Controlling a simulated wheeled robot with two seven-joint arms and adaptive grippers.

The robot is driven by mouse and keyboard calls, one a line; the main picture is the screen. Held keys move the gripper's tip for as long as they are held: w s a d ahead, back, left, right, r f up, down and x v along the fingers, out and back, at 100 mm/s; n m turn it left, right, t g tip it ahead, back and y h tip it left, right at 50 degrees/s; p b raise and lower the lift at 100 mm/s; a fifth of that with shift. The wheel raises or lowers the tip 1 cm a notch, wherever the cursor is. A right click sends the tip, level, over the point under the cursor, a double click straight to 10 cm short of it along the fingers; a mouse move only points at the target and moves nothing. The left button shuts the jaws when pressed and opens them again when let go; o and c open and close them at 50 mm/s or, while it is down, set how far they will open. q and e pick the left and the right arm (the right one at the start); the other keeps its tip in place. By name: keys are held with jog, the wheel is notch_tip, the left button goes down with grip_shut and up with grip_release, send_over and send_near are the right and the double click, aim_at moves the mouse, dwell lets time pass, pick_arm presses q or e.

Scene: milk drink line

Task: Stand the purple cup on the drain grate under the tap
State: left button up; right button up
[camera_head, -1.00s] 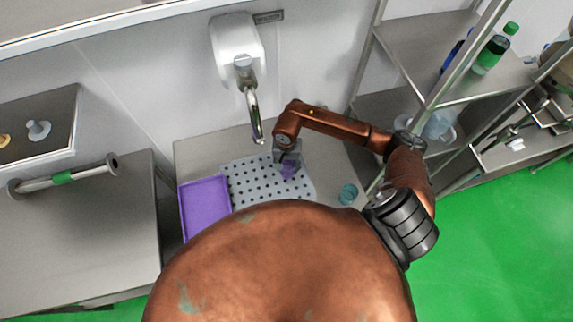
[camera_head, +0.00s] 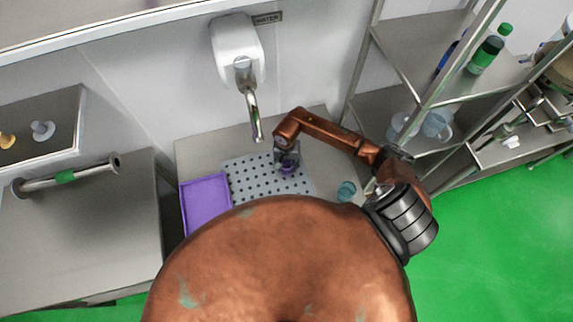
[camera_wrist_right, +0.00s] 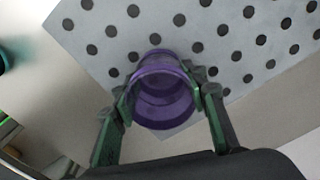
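The purple cup (camera_wrist_right: 163,100) is between the fingers of my right gripper (camera_wrist_right: 164,92), which appear to press on its sides. In the head view the right gripper (camera_head: 287,158) and the cup (camera_head: 287,170) are over the right part of the grey perforated drain grate (camera_head: 240,172). In the wrist view the cup covers part of the grate (camera_wrist_right: 110,30) near a corner. I cannot tell whether its base touches the grate. The tap (camera_head: 252,112) hangs from a white wall unit, left of and behind the cup. My left gripper is not in view.
A purple tray (camera_head: 206,204) lies left of the grate. A teal cup (camera_head: 346,191) stands on the counter to the right. A metal rack (camera_head: 420,105) with bottles and jugs rises at the right. A side table (camera_head: 80,235) is at the left.

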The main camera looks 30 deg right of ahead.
jog(key=o, duration=0.4)
jog(key=shift+o, duration=0.2)
